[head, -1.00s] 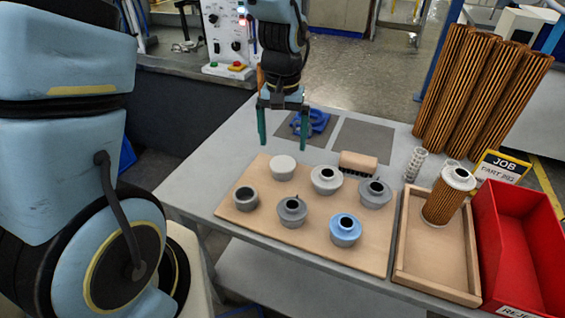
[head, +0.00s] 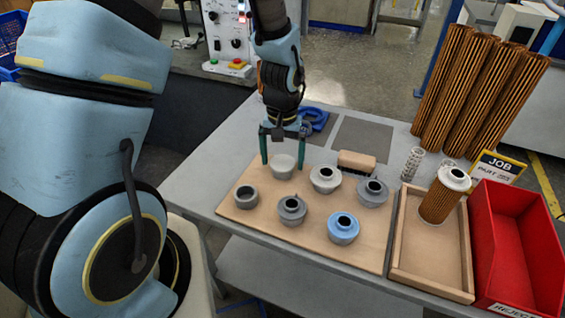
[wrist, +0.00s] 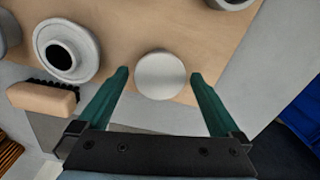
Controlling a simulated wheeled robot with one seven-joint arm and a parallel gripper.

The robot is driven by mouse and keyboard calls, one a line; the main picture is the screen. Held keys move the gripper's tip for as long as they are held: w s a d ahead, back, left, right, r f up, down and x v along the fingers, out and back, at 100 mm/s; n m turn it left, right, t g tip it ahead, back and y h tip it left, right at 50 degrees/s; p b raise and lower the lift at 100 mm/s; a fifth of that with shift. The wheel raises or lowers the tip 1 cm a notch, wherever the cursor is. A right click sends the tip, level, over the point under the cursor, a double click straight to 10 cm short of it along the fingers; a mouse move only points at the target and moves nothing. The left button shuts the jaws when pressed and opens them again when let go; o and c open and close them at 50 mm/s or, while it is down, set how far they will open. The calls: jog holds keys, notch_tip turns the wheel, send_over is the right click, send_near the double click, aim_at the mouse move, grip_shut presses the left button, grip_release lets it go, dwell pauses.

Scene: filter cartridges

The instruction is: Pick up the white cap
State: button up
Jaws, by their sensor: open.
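The white cap (head: 283,166) is a plain, smooth-topped round piece at the back left of the wooden board (head: 238,208). It also shows in the wrist view (wrist: 161,75), between the fingertips and a little beyond them. My gripper (head: 283,164) points down at the cap with its two green fingers apart, one to each side. In the wrist view my gripper (wrist: 160,75) is open and empty, with a gap between each finger and the cap. I cannot tell how far the fingertips are above the board.
Several grey caps, such as one with a raised neck (head: 325,178), and a blue cap (head: 344,228) share the board. A brush (head: 357,162) lies behind them. A wooden tray (head: 398,240) with a filter cartridge (head: 442,195) and a red bin (head: 515,240) stand right.

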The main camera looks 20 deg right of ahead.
jog(key=c, duration=1.2)
jog(key=shift+o, duration=0.2)
jog(key=shift+r, duration=0.1)
